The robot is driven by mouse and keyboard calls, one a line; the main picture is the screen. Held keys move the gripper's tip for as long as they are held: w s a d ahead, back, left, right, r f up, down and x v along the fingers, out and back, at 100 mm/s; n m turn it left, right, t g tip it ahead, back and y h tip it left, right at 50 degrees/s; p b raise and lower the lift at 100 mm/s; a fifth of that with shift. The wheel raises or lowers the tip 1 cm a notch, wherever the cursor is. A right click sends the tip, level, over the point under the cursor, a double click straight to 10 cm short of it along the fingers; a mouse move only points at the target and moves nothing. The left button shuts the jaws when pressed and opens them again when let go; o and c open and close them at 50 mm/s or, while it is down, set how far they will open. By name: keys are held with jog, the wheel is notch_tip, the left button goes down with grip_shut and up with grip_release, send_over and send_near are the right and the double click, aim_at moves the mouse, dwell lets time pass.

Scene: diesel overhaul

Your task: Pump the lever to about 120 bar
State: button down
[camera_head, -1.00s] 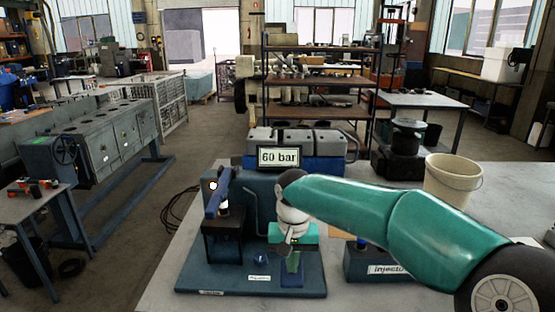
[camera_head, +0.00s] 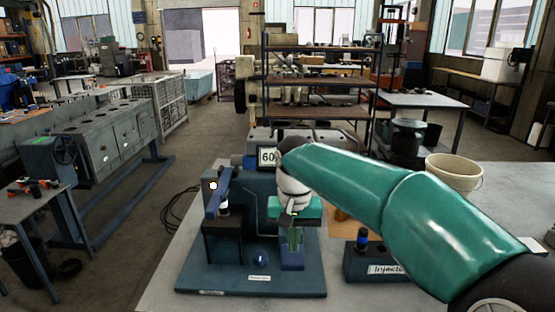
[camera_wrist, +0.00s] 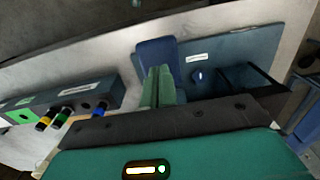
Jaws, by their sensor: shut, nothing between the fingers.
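The pump stand (camera_head: 250,283) is a dark blue bench unit on the table. Its blue lever (camera_head: 217,194) slants up at the left, with a pale round end. The display (camera_head: 267,158) behind it shows "60"; my arm covers the rest. My gripper (camera_head: 293,241) is shut and empty, with green fingers pointing down, right of and apart from the lever. They are over or in front of a blue block (camera_head: 291,262); contact is unclear. The wrist view shows the shut fingers (camera_wrist: 157,86) beside the blue block (camera_wrist: 156,52).
A dark injector rack (camera_head: 375,265) stands right of the pump stand; the wrist view shows coloured parts in it (camera_wrist: 65,112). A small blue knob (camera_head: 260,259) is on the stand's base. A cream bucket (camera_head: 453,172) stands at the right. The table's left front is clear.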

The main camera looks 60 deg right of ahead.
jog(key=shift+r, duration=1.95)
